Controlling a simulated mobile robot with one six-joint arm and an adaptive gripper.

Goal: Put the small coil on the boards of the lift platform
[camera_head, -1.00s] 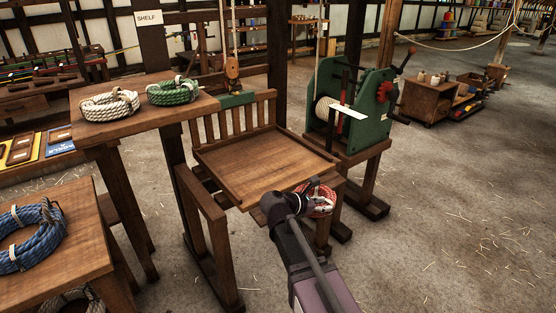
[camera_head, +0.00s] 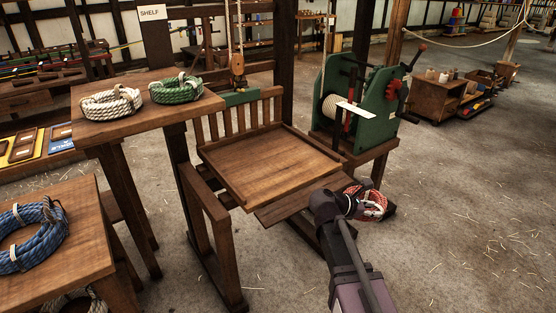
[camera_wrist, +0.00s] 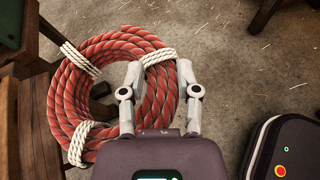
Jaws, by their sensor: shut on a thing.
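A small red rope coil with white bindings (camera_wrist: 72,91) shows large in the wrist view. My gripper (camera_wrist: 159,72) is shut on one side of its ring, with a finger on each side of the rope. In the head view the coil (camera_head: 374,203) shows just beyond my gripper (camera_head: 362,196), partly hidden by it. The coil is held to the right of the lift platform (camera_head: 265,165), apart from its boards. The platform is a wooden tray with a slatted back, and its boards are bare.
A green winch (camera_head: 357,105) stands behind the platform on the right. A shelf (camera_head: 142,105) at left bears a white coil (camera_head: 111,104) and a green coil (camera_head: 176,90). A blue coil (camera_head: 30,237) lies on a front-left table. The floor at right is open.

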